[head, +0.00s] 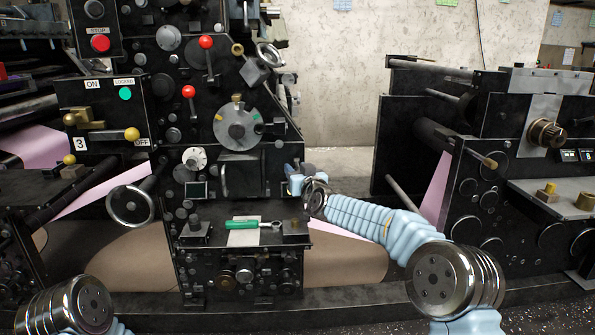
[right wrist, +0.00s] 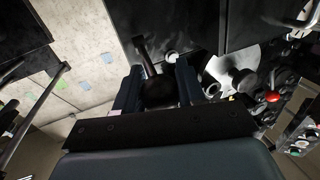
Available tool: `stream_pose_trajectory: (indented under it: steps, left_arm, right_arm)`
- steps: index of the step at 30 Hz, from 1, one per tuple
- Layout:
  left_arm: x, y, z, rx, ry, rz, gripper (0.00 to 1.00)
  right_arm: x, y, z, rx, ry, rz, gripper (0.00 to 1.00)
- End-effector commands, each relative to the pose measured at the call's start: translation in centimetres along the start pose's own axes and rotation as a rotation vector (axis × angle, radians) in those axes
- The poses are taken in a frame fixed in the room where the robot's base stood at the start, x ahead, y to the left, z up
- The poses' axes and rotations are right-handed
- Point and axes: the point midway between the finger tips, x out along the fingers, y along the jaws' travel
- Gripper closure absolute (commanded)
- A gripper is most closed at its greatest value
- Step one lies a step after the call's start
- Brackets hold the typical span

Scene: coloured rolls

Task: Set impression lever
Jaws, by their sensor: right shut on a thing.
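My right gripper (head: 297,183) is at the right side of the black press (head: 230,165), at about mid height. In the right wrist view the gripper (right wrist: 158,88) is shut on a dark rounded lever handle (right wrist: 159,94), with a finger on each side. A thin dark stem (right wrist: 146,58) runs from the handle towards the press. I take this for the impression lever; no label on it can be read. In the head view the gripper and wrist hide the handle. Only a chrome joint and some blue cover of my left arm show at the lower left; its gripper is out of frame.
The press front carries two red-knobbed levers (head: 188,92), a yellow-knobbed lever (head: 131,134), a handwheel (head: 131,205) and a green-handled tool (head: 241,225) on a small shelf. Pink paper (head: 345,229) runs behind my right arm. Another black machine (head: 490,190) stands to the right.

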Motion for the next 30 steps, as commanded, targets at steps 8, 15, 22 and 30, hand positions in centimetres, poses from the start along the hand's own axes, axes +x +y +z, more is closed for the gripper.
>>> stream_pose_trajectory:
  steps: [8,15,22,30]
  left_arm:
    - [0.1,0.0,0.0,0.0,0.0,0.0,0.57]
    - [0.0,0.0,0.0,0.0,0.0,0.0,0.57]
    - [0.1,0.0,0.0,0.0,0.0,0.0,0.57]
    - [1.1,-0.6,-0.1,-0.003,0.003,-0.003,0.57]
  right_arm:
    - [0.1,-0.6,1.0,0.003,-0.019,-0.011,0.6]
    - [0.1,-0.4,0.6,0.002,-0.011,-0.007,0.38]
    - [-0.2,-0.2,0.3,0.001,-0.007,-0.005,0.38]
    - [-4.2,-0.1,0.3,0.0,-0.006,-0.005,0.38]
